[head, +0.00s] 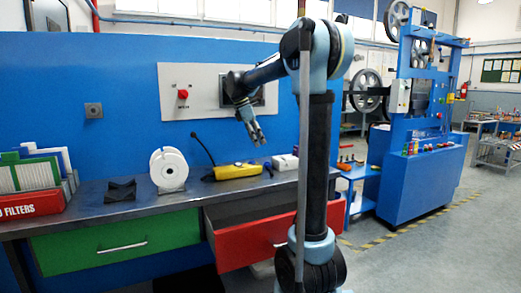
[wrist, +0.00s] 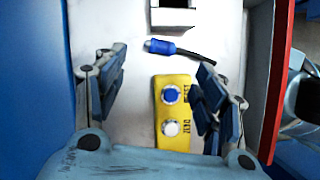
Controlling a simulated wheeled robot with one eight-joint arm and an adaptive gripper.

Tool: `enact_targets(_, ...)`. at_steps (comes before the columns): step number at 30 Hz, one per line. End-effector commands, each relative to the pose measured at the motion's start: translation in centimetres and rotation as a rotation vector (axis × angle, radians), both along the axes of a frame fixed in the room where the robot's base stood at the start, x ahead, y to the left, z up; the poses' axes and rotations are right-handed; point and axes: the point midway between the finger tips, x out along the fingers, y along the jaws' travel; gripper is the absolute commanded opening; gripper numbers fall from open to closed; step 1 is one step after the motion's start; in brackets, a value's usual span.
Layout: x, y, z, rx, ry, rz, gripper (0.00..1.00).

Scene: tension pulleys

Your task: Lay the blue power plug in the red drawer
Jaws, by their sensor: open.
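The blue power plug (wrist: 165,47) lies on the pale bench surface in the wrist view, its metal end to the left and a short black cable to the right. My gripper (wrist: 161,68) is open and empty, a finger on each side of the picture. The plug is above the middle of the gap, apart from both fingers. In the head view my gripper (head: 257,138) hangs over the back of the bench, above the yellow device. The red drawer (head: 255,242) is pulled open below the bench; its red front also shows in the wrist view (wrist: 278,80).
A yellow device (head: 237,171) with two knobs (wrist: 173,110) lies below the plug in the wrist view. A pale box (head: 285,161) lies beyond it. A white reel (head: 168,170), a black block (head: 121,190) and a red filter box (head: 30,204) stand left. The green drawer (head: 105,244) is shut.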

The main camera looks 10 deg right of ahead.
Motion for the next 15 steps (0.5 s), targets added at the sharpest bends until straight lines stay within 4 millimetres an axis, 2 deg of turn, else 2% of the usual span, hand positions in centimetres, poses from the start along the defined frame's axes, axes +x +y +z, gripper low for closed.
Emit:
enact_targets(1, 0.0, 0.2, 0.4, 0.000, 0.000, 0.001, 0.64)
enact_targets(2, 0.0, 0.2, 0.5, 0.000, 0.000, 0.001, 0.68)
enact_targets(4, -0.1, 0.4, 1.2, 0.000, 0.000, 0.001, 0.68)
enact_targets(10, -0.7, 1.5, 4.9, 0.001, 0.000, 0.004, 0.68)
enact_targets(13, -0.8, 1.6, 5.4, 0.001, 0.000, 0.005, 0.68)
enact_targets(15, -0.8, 1.4, 4.9, 0.001, 0.000, 0.004, 0.68)
